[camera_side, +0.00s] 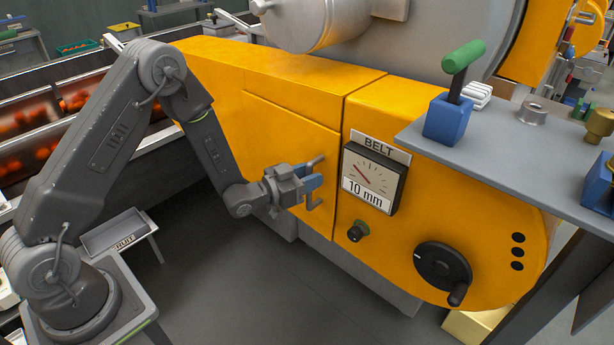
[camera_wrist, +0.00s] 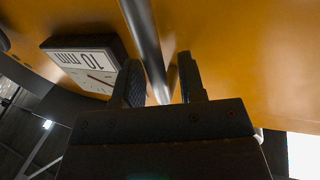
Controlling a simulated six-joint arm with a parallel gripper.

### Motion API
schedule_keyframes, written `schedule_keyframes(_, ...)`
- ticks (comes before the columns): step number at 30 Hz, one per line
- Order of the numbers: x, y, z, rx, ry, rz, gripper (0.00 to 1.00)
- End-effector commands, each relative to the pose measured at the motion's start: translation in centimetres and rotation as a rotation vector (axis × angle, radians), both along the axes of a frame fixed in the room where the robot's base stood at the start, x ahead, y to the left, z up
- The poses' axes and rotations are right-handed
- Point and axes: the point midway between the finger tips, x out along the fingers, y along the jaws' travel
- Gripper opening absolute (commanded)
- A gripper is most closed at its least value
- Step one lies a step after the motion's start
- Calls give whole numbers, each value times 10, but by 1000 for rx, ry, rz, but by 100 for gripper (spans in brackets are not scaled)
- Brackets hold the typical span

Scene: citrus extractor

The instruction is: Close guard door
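The guard door (camera_side: 275,135) is a yellow panel in the front of the yellow machine housing. In the side view it looks about flush with the housing, though a small gap would be hard to see. Its grey bar handle (camera_side: 317,161) stands near the right edge. My gripper (camera_side: 309,184) is at the handle, with blue fingers hiding its middle. In the wrist view the handle bar (camera_wrist: 142,35) runs between the two dark fingers (camera_wrist: 163,85).
Right of the door are a BELT gauge (camera_side: 374,178) reading 10 mm, a small knob (camera_side: 358,231) and a black handwheel (camera_side: 443,271). A grey shelf (camera_side: 500,150) with a green-handled blue block (camera_side: 450,118) juts out at the right. The floor (camera_side: 230,285) below is clear.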

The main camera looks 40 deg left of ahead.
Motion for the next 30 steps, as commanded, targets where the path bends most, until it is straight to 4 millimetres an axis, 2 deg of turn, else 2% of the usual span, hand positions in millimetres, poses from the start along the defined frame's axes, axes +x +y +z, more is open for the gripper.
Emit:
schedule_keyframes(8, -1, 0, 1, 0, -1, -1, 41)
schedule_keyframes(13, -12, 4, 0, -1, -1, -1, 41)
schedule_keyframes(17, -36, 12, 0, 0, 2, 2, 41)
schedule_keyframes(24, -88, 28, 0, -1, 2, 2, 41)
schedule_keyframes(30, -119, 37, 0, -1, 2, 2, 41)
